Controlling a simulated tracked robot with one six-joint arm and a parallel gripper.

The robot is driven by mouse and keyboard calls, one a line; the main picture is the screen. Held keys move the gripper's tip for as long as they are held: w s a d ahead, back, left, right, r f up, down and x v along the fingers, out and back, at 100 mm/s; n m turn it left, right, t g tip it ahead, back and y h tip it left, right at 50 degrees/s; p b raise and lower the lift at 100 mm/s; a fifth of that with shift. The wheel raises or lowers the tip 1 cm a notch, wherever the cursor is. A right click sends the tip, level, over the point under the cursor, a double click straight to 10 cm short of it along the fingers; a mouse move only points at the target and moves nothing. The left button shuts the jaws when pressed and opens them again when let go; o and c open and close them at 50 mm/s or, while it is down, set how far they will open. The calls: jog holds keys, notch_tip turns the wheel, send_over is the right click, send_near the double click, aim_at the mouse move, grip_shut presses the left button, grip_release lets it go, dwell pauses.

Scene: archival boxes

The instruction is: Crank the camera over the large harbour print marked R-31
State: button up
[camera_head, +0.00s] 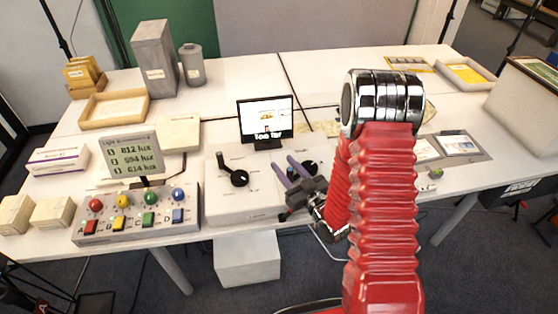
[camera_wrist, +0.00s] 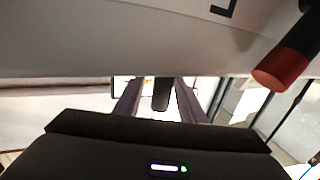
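A white control box (camera_head: 245,205) stands at the table's front edge. It has a black crank (camera_head: 238,177) on its left and a second black control (camera_head: 311,167) on its right, partly hidden by my gripper. My gripper (camera_head: 292,168) is over the box's right part, its two purple-grey fingers apart. In the wrist view, a dark upright handle (camera_wrist: 161,95) shows between the spread fingers, with no clear contact. A small monitor (camera_head: 266,118) behind the box shows a picture with yellow parts. I cannot make out the R-31 print or the camera over it; my arm hides part of the table.
A panel with coloured knobs (camera_head: 140,216) and a lux display (camera_head: 130,155) stand left of the box. Small prints (camera_head: 460,143) lie right of my arm. In the wrist view, a red-tipped black cylinder (camera_wrist: 285,66) is close at right.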

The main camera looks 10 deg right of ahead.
jog(key=shift+w+a, duration=0.15)
jog(key=shift+w, duration=0.35)
jog(key=shift+a, duration=0.1)
grip_shut()
